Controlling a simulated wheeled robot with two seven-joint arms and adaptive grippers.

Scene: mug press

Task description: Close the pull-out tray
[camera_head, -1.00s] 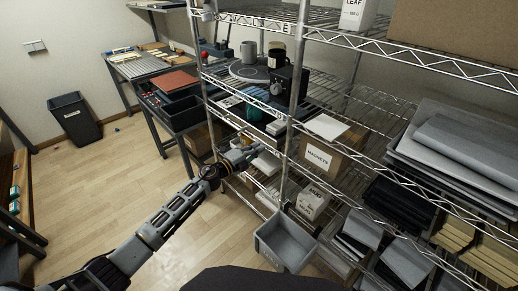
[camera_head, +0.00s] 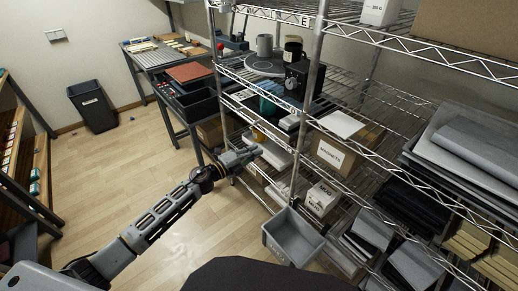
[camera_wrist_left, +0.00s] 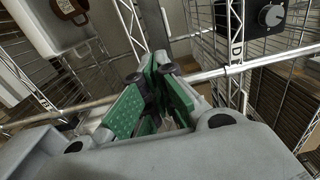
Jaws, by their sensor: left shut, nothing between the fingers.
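My left gripper (camera_head: 256,151) reaches in from the left in the head view, at the front edge of the wire shelf. Its fingers are shut and empty; in the left wrist view the green-padded fingers (camera_wrist_left: 163,75) meet near a metal shelf post. A white tray-like piece (camera_head: 272,149) lies on the shelf just beyond the gripper, partly hidden by it. A grey open bin (camera_head: 292,238) juts from the lower front of the shelf, apart from the gripper. I cannot tell for sure which of these is the pull-out tray. My right gripper is not in view.
The wire shelf holds a box labelled MAGNETS (camera_head: 333,153), a black box with a dial (camera_head: 296,83) and a grey mug (camera_head: 264,45). A side table (camera_head: 190,112) stands behind left. A dark waste bin (camera_head: 93,106) stands by the wall.

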